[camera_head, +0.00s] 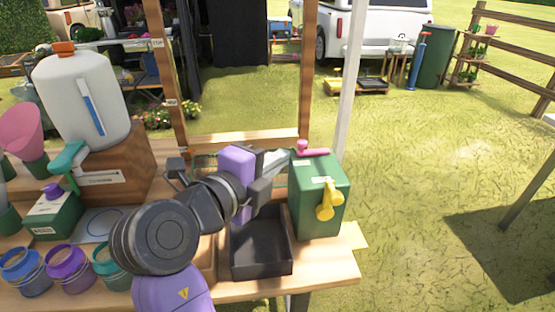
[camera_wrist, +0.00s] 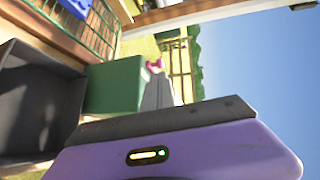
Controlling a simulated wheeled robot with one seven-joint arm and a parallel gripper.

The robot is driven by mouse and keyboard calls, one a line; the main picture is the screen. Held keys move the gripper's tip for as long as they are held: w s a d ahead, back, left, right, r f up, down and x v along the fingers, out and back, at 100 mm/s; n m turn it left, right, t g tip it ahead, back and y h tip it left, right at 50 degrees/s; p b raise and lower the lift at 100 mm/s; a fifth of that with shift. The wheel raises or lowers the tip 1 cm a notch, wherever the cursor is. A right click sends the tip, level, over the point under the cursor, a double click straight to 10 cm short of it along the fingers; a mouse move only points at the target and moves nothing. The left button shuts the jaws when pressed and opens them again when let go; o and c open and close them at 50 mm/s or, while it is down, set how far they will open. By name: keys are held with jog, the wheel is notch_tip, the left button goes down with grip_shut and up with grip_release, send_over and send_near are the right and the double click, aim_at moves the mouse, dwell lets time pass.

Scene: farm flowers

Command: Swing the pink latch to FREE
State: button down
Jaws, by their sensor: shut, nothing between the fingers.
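The pink latch (camera_head: 313,152) lies on top of the green box (camera_head: 322,205), at its left back part; any FREE mark is too small to read. The box has a yellow handle (camera_head: 327,200) on its front face. My gripper (camera_head: 284,158) is to the left of the latch, at about the height of the box top, with its grey fingers shut and empty. In the wrist view the pink latch (camera_wrist: 155,66) shows just beyond the fingertips (camera_wrist: 155,82), and the green box (camera_wrist: 114,86) is left of them. I cannot tell whether the fingers touch the latch.
A dark open tray (camera_head: 261,270) stands left of the green box, below my gripper. A wooden frame post (camera_head: 308,75) rises behind the box. A white dispenser (camera_head: 82,100) and several paint jars (camera_head: 68,268) are at the left. Open grass lies to the right.

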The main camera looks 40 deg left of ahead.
jog(key=a+v, duration=0.1)
jog(key=v, duration=0.7)
jog(key=shift+s+d, duration=0.2)
jog(key=shift+s, duration=0.05)
